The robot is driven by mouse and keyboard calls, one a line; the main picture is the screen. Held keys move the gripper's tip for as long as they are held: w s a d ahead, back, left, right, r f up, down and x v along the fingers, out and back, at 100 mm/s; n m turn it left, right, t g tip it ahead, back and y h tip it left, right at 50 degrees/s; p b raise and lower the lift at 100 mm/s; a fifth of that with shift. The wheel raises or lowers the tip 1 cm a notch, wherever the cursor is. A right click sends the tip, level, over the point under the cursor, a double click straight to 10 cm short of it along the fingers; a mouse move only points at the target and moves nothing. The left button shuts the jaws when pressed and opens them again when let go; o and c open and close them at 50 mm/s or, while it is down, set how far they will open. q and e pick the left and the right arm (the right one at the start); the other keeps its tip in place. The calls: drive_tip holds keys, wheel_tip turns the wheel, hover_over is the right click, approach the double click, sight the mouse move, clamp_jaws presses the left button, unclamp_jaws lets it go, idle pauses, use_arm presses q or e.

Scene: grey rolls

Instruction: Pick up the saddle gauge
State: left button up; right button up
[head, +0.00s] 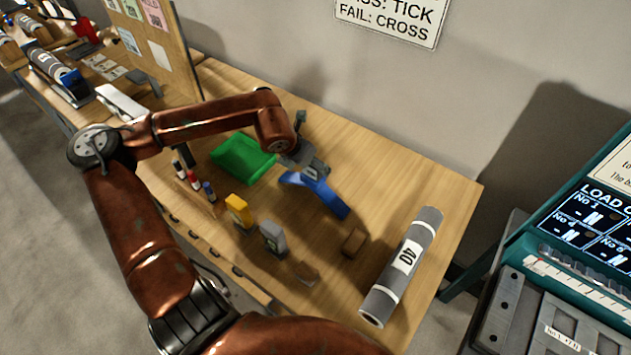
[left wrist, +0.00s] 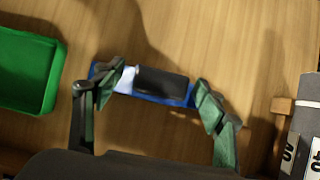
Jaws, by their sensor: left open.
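In the left wrist view the blue gauge (left wrist: 182,98) shows a dark block on top and lies between the fingers. My left gripper (head: 308,162) is over the gauge's far end and hides part of it. In the left wrist view the left gripper (left wrist: 158,90) is open, with one finger at each side of the dark block. I cannot tell whether the fingers touch it. My right gripper is not in view.
A green tray (head: 241,157) is left of the gauge. A grey roll marked 40 (head: 403,265) lies at the right, with a small brown block (head: 354,241) nearby. Yellow (head: 239,210) and grey (head: 273,237) pieces and several markers stand along the front.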

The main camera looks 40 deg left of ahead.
use_arm(q)
drive_tip(key=shift+w+f, duration=0.2)
drive_tip(key=shift+f, duration=0.1)
drive_tip(key=shift+r, duration=0.1)
drive_tip(key=shift+c, duration=0.7)
clamp_jaws()
